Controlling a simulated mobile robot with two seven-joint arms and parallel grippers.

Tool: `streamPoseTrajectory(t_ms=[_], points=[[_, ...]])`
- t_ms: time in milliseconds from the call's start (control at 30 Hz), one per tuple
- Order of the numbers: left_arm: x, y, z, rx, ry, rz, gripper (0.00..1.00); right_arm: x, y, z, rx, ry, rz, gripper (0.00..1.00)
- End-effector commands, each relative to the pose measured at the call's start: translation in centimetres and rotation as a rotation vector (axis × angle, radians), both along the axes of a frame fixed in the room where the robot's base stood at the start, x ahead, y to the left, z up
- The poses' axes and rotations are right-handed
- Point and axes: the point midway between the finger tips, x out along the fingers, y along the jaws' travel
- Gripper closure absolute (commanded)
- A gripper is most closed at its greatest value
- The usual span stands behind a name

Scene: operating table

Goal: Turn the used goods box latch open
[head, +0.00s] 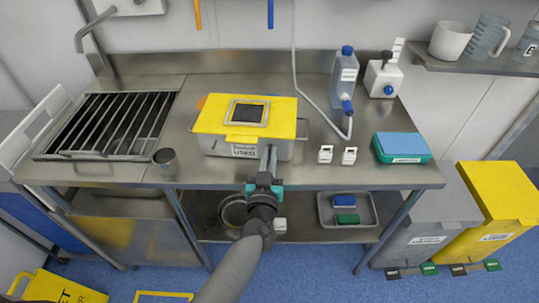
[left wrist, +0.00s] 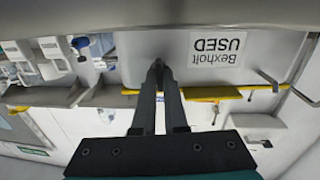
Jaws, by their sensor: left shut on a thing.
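The used goods box (head: 283,150) is a grey metal box with a yellow lid (head: 212,118) and a label reading "Bexholt USED" on its front. It stands on the steel table, and its front wall shows upside down in the left wrist view (left wrist: 150,45). The lid looks closed. My left gripper (head: 268,160) reaches the box's front, right of the label. In the left wrist view its fingertips (left wrist: 157,68) are together at the front wall near the lid edge, shut on the latch, which they mostly hide. My right gripper is not in view.
Two small white tags (head: 326,154), a green-blue box (head: 402,148) and a bottle with a tube (head: 344,75) are to the right. A grey bin and a yellow bin (head: 500,205) stand beside the table.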

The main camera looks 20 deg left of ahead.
Motion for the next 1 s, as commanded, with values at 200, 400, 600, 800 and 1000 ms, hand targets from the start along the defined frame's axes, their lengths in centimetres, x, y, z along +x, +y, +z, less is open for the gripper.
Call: streamPoseTrajectory(t_ms=[200,400,600,800,1000], points=[[-0.04,0.03,-0.02,-0.131,-0.022,0.001,1.0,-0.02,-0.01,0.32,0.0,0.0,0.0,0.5],[-0.05,0.09,-0.05,-0.308,-0.055,0.001,1.0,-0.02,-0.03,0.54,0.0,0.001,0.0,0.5],[-0.05,0.15,-0.1,-0.496,-0.09,0.0,1.0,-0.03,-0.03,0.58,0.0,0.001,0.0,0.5],[-0.06,0.22,-0.17,-0.682,-0.125,0.001,1.0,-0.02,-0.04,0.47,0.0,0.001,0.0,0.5],[-0.08,0.26,-0.27,-0.87,-0.158,0.001,1.0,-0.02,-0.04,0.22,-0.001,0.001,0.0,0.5]])
